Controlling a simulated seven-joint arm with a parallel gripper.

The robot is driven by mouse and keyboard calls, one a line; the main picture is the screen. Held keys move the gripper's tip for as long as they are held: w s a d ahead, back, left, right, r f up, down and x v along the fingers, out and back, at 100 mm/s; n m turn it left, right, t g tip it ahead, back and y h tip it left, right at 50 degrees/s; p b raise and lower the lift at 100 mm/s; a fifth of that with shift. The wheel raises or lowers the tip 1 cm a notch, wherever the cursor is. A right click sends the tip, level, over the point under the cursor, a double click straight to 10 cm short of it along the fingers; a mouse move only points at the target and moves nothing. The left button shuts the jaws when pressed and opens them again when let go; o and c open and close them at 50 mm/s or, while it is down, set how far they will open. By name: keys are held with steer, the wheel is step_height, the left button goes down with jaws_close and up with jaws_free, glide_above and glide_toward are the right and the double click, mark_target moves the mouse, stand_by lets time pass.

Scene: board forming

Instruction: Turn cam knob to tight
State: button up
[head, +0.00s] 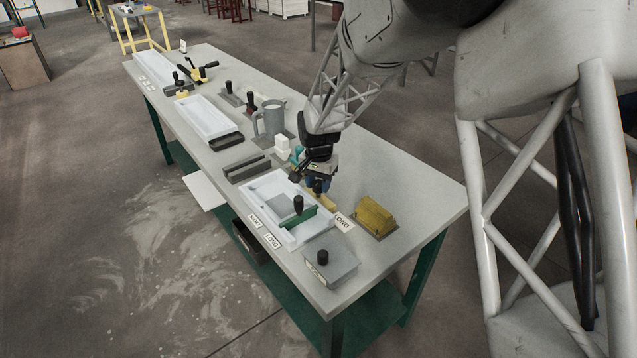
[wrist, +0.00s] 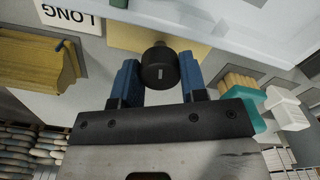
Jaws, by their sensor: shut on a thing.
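The cam knob (wrist: 159,66) is a black round knob with a short white mark on its face, seen in the wrist view. The mark looks upright in that picture. My gripper (wrist: 158,72) has its two blue fingers on either side of the knob, shut on it. In the head view, my gripper (head: 318,187) reaches down to the right long side of the nearest white tray (head: 256,192). The knob is hidden there behind the fingers. A yellow plate (wrist: 128,37) lies beside the knob. I cannot read any tight marking.
A yellow ribbed block (head: 375,216) and a "LONG" label (head: 343,221) are right of the tray. A grey block with black knob (head: 331,266) stands at the near end. The table's near right corner is clear.

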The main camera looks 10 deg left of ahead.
mark_target(319, 183)
steer(key=shift+m, duration=1.4)
steer(key=o, duration=0.9)
steer(key=shift+r, duration=3.95)
